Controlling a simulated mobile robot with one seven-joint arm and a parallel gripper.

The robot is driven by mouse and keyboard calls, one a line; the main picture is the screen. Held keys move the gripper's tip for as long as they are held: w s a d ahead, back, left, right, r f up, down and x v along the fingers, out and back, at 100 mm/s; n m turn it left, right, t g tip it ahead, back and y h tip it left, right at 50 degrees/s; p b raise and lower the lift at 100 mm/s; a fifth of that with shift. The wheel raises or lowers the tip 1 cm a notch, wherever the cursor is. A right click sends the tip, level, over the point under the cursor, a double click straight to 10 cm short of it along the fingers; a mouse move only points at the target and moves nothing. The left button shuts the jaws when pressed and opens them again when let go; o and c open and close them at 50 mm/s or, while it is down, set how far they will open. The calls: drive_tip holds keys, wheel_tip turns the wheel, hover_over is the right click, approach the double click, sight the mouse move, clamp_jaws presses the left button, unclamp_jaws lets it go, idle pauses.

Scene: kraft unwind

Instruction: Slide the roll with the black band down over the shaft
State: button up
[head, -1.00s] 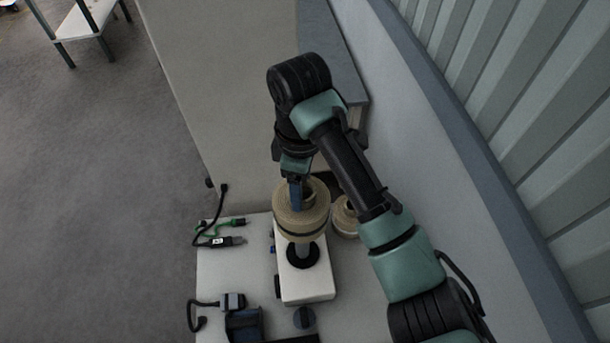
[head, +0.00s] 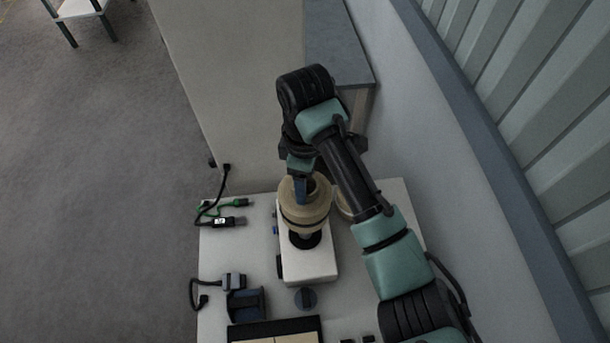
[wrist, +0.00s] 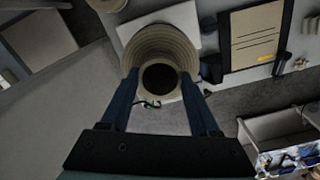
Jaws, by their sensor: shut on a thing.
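The tan roll with the black band (head: 306,214) is held upright above the white unit (head: 309,268). It also shows in the wrist view (wrist: 160,36), where I look into its dark core. My gripper (head: 302,188) is shut on the roll; its two blue fingers (wrist: 157,78) reach the roll in the wrist view. The shaft (head: 306,235) shows just below the roll, above a black round base (head: 305,242). The roll hides the shaft's upper part, so I cannot tell how far the shaft is inside the core.
Another tan roll (head: 342,204) stands behind, partly hidden by my arm. Cables with connectors (head: 222,220) lie on the left of the pale table (head: 213,262). A blue holder (head: 246,304), a dark knob (head: 305,298) and a black-edged tray (head: 275,326) are nearer the front.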

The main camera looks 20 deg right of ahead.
drive_tip(key=shift+f+b, duration=3.4)
drive_tip(key=shift+f, duration=0.6)
drive_tip(key=shift+f+b, duration=1.2)
drive_tip(key=shift+f, duration=1.7)
drive_tip(key=o, duration=1.5)
drive_tip(key=shift+c, duration=0.2)
drive_tip(key=shift+r, duration=0.45)
wheel_tip(320, 180, up, 12)
drive_tip(key=p, duration=0.2)
